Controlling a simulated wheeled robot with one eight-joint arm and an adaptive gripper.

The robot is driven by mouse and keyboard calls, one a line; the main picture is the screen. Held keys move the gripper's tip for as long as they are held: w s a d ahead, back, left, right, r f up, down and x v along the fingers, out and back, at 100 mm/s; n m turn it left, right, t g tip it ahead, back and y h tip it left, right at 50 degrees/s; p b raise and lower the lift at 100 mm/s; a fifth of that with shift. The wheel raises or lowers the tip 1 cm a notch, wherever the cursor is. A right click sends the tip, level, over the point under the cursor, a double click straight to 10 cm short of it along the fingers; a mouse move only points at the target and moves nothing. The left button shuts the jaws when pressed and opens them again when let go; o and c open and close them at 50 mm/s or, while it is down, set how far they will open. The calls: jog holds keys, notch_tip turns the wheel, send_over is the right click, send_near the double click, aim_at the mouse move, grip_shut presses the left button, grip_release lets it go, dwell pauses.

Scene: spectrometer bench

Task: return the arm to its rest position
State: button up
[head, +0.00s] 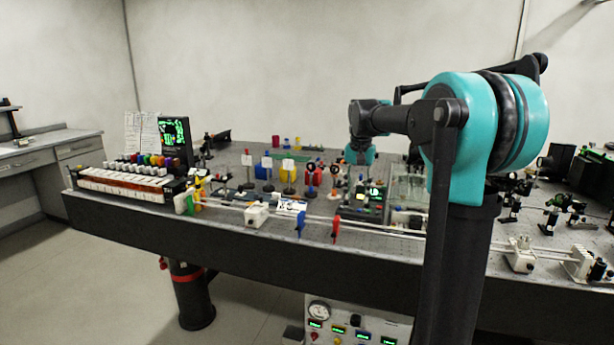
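My arm (480,130), teal and dark grey, rises at the right and reaches left over the optical bench (330,247). Its dark far link (368,118) bends down to a small teal wrist part (360,155) above the middle of the bench. My gripper's fingers cannot be made out below the wrist against the crowded parts there. Whether they are open, shut or holding something does not show.
A rack of white-capped and coloured vials (130,180) stands at the bench's left end, next to a small green-lit screen (174,140). Coloured filter holders, rails and optics crowd the bench top. A gauge panel (355,322) sits below. Open floor (110,280) lies at left.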

jog(key=s+d+f+n+t, duration=0.1)
jog(key=s+f+n+t, duration=0.1)
jog(key=s+f, duration=1)
jog(key=s+d+f+n+t, duration=0.1)
jog(key=s+d+f+n, duration=0.1)
jog(key=s+f, duration=1.1)
jog(key=s, duration=0.3)
jog(key=shift+d+t, duration=0.25)
jog(key=shift+t, duration=0.15)
jog(key=shift+c, duration=0.6)
jog(key=shift+r, duration=0.1)
grip_shut()
